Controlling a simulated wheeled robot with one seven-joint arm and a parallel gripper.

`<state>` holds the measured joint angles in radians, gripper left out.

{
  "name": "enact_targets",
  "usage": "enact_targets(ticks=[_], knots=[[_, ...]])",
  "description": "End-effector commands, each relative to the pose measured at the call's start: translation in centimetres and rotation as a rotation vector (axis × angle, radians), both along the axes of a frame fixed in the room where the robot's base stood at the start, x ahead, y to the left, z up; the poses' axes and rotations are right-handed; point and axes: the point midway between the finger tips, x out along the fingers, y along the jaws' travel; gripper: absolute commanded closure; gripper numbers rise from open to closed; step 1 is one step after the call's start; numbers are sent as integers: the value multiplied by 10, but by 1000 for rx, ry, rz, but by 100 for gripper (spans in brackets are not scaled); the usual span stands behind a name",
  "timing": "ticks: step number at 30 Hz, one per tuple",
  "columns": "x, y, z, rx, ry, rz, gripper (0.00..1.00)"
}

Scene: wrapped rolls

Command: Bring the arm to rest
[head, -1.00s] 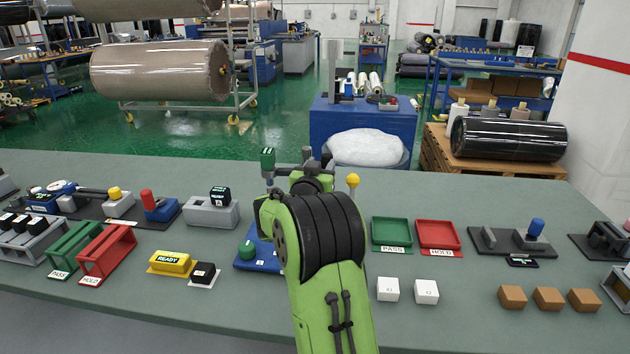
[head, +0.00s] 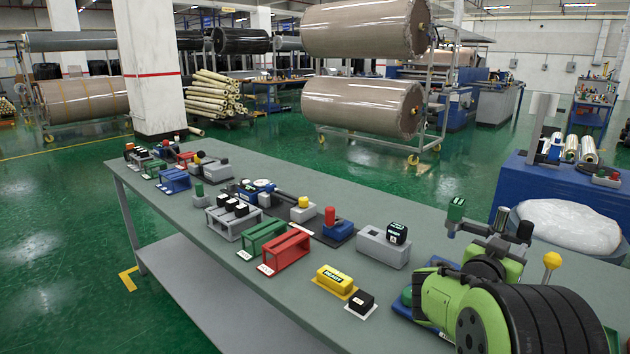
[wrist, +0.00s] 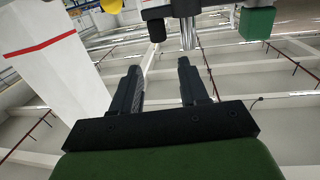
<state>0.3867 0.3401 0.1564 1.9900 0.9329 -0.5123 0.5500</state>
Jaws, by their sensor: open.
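My green arm (head: 500,310) is folded over the right end of the table in the head view. My gripper (wrist: 160,68) shows in the wrist view with its two black fingers apart and nothing between them. In the head view its fingers cannot be made out. A green block on a post (head: 456,208) and a yellow ball on a stem (head: 551,260) stand close to the arm. They also show at the top of the wrist view, the green block (wrist: 257,23) at right and the yellow ball (wrist: 111,5) at left.
The grey table (head: 225,277) holds a yellow READY block (head: 337,280), a black block (head: 361,302), a red rack (head: 286,252), a green rack (head: 263,237) and a grey box (head: 383,248). The front left strip of the table is bare. Large wrapped rolls (head: 363,105) stand behind.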

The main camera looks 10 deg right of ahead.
Motion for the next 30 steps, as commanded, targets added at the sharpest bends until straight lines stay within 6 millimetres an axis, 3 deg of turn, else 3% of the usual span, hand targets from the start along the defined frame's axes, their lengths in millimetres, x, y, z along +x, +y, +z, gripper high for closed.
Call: enact_targets(ticks=[4, 8, 12, 18, 21, 30], knots=[[-26, 57, 4, 187, 98, 85, 56], [-69, 137, -14, 384, 298, 267, 56], [-128, 217, -40, 503, 534, 499, 56], [-211, 292, -70, 539, 817, 792, 56], [-253, 317, -84, 519, 949, 932, 56], [-251, 316, 7, 525, 953, 922, 56]])
